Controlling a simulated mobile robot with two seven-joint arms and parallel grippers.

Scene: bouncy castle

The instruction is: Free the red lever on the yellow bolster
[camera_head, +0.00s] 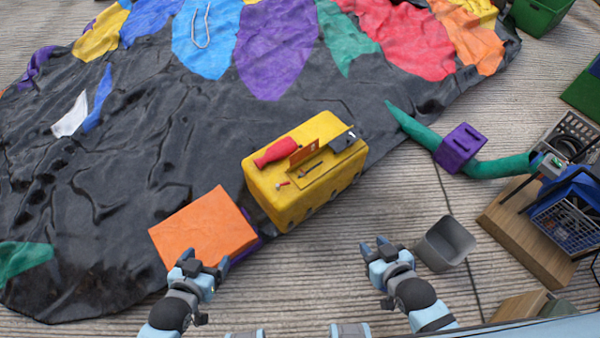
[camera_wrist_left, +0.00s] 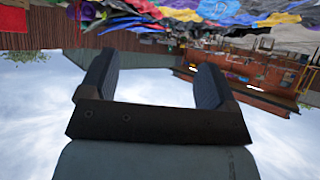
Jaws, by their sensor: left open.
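The yellow bolster (camera_head: 258,192) stands on the black sheet in the middle of the head view. A thick red lever (camera_head: 274,153) lies on its top, its right end against an upright orange plate (camera_head: 303,152). A grey block (camera_head: 342,140) sits at the bolster's right end, and a small red-tipped piece (camera_head: 283,184) lies in front of the plate. My left gripper (camera_head: 203,262) is over the front edge of the orange block; the left wrist view shows its jaws (camera_wrist_left: 152,85) apart and empty. My right gripper (camera_head: 376,246) is open and empty in front of the bolster. Neither touches the lever.
An orange block (camera_head: 203,230) lies left of the bolster. A grey bin (camera_head: 444,244) stands right of my right gripper. A green tube with a purple collar (camera_head: 460,147) lies to the right, near a wooden platform (camera_head: 520,232) with crates. The striped floor before the bolster is clear.

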